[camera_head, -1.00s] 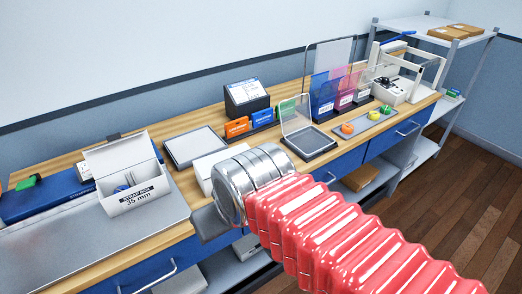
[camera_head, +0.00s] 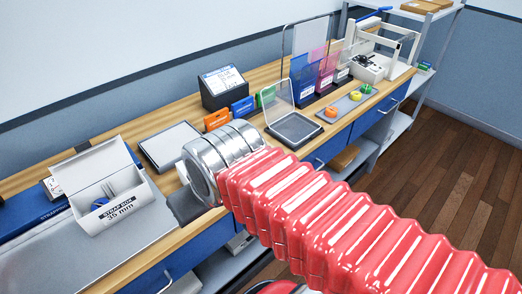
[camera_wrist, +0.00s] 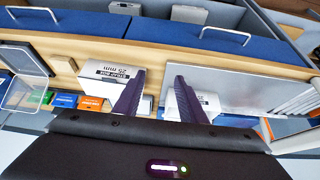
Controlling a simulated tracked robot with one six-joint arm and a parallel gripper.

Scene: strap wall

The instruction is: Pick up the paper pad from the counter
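A flat whitish square with a dark edge (camera_head: 170,146) lies on the counter behind my wrist in the head view; it may be the paper pad, but I cannot tell. My gripper (camera_wrist: 156,82) is open in the wrist view, with two dark fingers apart and nothing visible held between them. The fingers are over the counter (camera_wrist: 63,68), between a white 25 mm strap box (camera_wrist: 108,75) and another white box (camera_wrist: 206,103). In the head view my silver wrist and red sleeve hide the fingers and part of the counter.
An open 35 mm strap box (camera_head: 108,212) stands on the left over a grey mat (camera_head: 55,257). A clear-lidded tray (camera_head: 293,127), orange and blue boxes (camera_head: 217,119), upright coloured holders (camera_head: 305,82) and a tray of coloured rolls (camera_head: 347,104) stand farther right. Blue drawers (camera_wrist: 185,32) front the counter.

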